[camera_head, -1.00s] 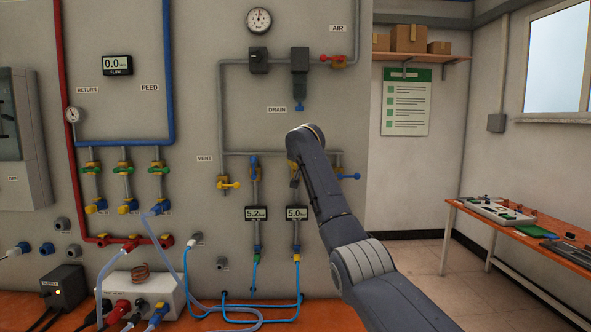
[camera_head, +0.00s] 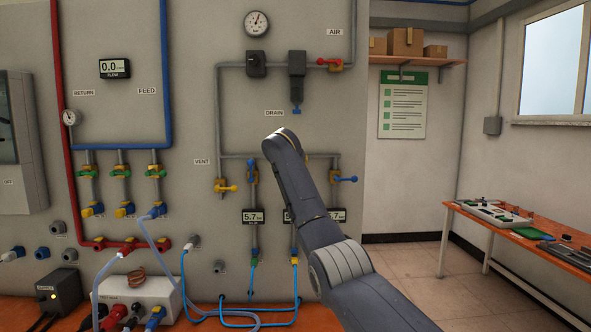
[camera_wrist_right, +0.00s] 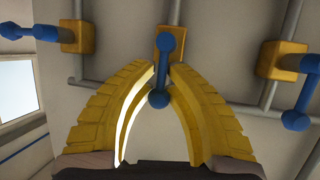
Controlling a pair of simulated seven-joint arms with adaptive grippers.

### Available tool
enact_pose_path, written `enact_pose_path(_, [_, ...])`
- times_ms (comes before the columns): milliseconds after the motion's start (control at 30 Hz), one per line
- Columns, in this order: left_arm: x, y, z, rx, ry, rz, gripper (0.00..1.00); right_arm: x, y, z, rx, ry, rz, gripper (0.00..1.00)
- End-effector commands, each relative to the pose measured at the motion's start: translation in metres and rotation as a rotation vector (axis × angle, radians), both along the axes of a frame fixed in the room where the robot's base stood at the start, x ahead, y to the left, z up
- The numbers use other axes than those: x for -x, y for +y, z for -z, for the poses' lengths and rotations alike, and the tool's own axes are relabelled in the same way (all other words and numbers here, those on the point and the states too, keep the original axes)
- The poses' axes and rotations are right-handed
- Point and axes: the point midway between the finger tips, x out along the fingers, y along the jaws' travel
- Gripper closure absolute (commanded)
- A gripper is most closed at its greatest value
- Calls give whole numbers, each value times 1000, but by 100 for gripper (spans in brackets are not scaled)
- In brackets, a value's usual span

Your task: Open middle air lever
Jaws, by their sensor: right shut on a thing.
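The middle air lever (camera_wrist_right: 160,98) is blue with rounded ends on a yellow valve body (camera_wrist_right: 170,42). In the right wrist view it runs roughly along the picture's vertical. My right gripper (camera_wrist_right: 165,72) has yellow fingers, and their tips close around the lever. In the head view my right arm hides the middle lever and the gripper. The right air lever (camera_head: 346,179) is blue and sticks out sideways. My left gripper is out of view.
A yellow vent lever (camera_head: 227,188) sits left of the air levers. A red lever (camera_head: 328,62) is on the AIR pipe above. Pressure displays (camera_head: 253,216) hang below the valves, with blue hoses (camera_head: 252,309) beneath. A side table (camera_head: 540,240) stands at right.

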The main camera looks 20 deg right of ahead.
Motion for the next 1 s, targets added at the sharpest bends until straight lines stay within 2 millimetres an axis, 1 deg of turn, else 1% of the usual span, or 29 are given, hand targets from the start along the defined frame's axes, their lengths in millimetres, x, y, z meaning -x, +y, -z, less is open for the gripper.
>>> enact_pose_path(33, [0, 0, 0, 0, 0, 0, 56, 0, 5, -1, -1, -3, -6, 100])
enact_pose_path(233, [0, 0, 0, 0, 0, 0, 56, 0, 5, -1, -2, -2, -6, 100])
enact_pose_path(267, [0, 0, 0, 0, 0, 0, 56, 0, 5, -1, -2, -2, -6, 85])
enact_pose_path(400, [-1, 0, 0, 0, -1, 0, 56, 0, 4, -1, -1, -2, -5, 68])
enact_pose_path(467, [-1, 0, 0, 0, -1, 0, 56, 0, 3, 0, -1, -1, -4, 61])
enact_pose_path(500, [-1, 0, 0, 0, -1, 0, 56, 0, 3, 0, -1, -1, -4, 60])
enact_pose_path(800, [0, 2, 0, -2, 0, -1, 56, 1, 3, 0, -1, 0, -3, 60])
enact_pose_path(1000, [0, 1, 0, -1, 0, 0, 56, 13, 10, -6, -2, -2, -5, 60])
